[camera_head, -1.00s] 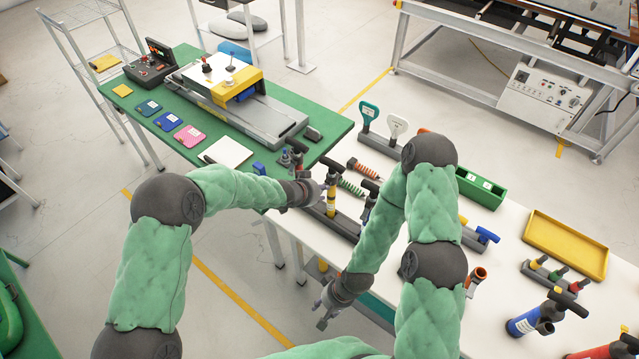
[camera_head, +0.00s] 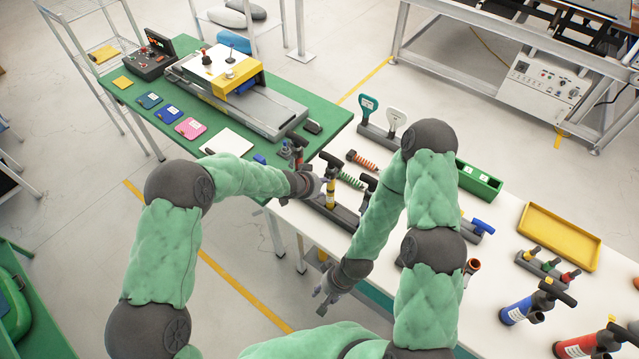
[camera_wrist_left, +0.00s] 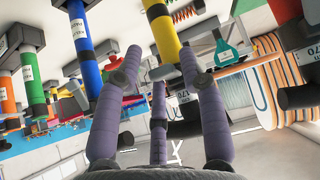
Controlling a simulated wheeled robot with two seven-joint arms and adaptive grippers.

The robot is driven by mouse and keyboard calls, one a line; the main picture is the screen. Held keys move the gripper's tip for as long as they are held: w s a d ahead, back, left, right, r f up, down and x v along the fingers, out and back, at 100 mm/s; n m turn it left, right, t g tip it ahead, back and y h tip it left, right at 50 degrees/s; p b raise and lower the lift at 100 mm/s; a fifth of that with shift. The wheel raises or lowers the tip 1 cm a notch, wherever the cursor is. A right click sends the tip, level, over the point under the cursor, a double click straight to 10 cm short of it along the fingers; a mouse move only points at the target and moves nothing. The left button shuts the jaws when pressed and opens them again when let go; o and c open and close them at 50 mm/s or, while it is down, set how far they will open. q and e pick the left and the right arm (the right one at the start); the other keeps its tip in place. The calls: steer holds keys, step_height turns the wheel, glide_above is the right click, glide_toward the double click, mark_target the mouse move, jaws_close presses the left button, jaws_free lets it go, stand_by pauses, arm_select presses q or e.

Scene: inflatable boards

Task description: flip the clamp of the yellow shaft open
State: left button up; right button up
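The yellow shaft (camera_head: 330,194) stands upright with a black top in a dark rack (camera_head: 346,216) at the white table's near left edge. In the left wrist view the yellow shaft (camera_wrist_left: 164,38) shows with a black band, just beyond my finger tips. My left gripper (camera_head: 316,187) is beside the shaft on its left; in the wrist view its fingers (camera_wrist_left: 160,66) are spread, with nothing between them. A grey piece is by the shaft near the right finger; I cannot tell the clamp's state. My right gripper (camera_head: 328,298) hangs low before the table, fingers apart and empty.
Blue (camera_wrist_left: 83,50) and green (camera_wrist_left: 32,75) shafts stand to the left in the wrist view. Red and green springs (camera_head: 362,160) lie behind the rack. A green table (camera_head: 140,118) adjoins at left. My right forearm crosses over the white table.

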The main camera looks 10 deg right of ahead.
arm_select(q)
steer(key=shift+w+r, duration=0.1)
steer(key=shift+r, duration=0.05)
steer(key=shift+r, duration=0.1)
steer(key=shift+a+r, duration=0.1)
steer(key=shift+r, duration=0.1)
steer(key=v, duration=1.1)
steer(key=shift+s+a, duration=0.2)
steer(key=shift+s, duration=0.05)
